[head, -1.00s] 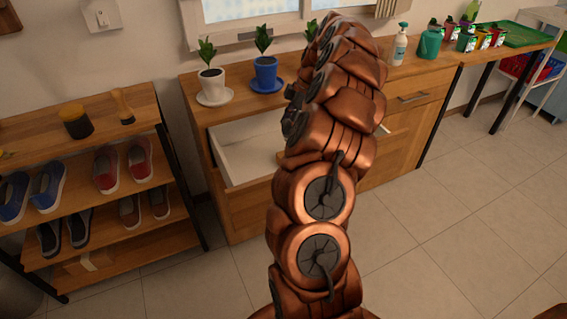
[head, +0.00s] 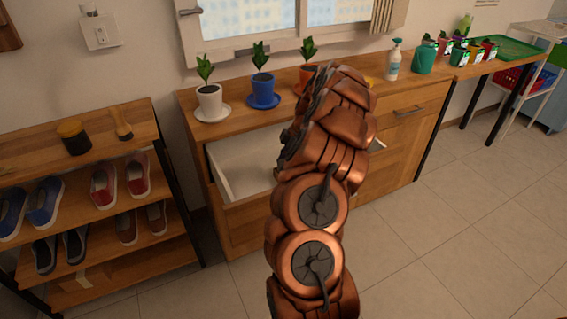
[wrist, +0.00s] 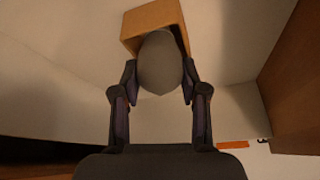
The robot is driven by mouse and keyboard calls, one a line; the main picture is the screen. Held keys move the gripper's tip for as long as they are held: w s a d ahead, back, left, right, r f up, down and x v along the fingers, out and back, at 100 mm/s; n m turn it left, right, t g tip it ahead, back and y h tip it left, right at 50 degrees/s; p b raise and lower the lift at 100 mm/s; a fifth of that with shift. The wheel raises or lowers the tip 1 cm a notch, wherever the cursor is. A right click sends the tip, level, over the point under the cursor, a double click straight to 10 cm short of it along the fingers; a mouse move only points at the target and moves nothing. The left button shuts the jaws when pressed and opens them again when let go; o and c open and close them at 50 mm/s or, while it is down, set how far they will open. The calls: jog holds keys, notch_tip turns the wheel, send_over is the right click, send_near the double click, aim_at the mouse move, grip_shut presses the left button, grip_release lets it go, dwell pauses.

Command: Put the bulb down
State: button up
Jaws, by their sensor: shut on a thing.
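The bulb (wrist: 160,60) is a smooth grey rounded thing in the wrist view. My gripper (wrist: 160,80) is shut on it, with a dark finger against each side. A small wooden box-like thing (wrist: 140,30) lies just beyond the bulb; I cannot tell whether the two touch. In the head view my copper arm hides the gripper and the bulb. The arm's upper end is by the open drawer (head: 235,165) of the wooden cabinet, whose visible inside is pale and bare.
A white pot (head: 209,101), a blue pot (head: 262,91) and an orange pot (head: 309,78) stand on the cabinet top. A soap bottle (head: 393,63) and a green container (head: 424,60) stand further right. A shoe rack (head: 85,185) stands at left. The tiled floor at right is clear.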

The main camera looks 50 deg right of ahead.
jog(key=shift+f+b, duration=0.4)
jog(key=shift+b, duration=0.1)
jog(key=o, duration=1.3)
jog(key=shift+c, duration=0.2)
jog(key=shift+r, duration=0.15)
jog(key=shift+r+p, duration=0.4)
jog(key=shift+p, duration=0.25)
jog(key=v, duration=1.1)
jog(key=shift+d+r+b, duration=0.15)
jog(key=shift+r+b, duration=0.25)
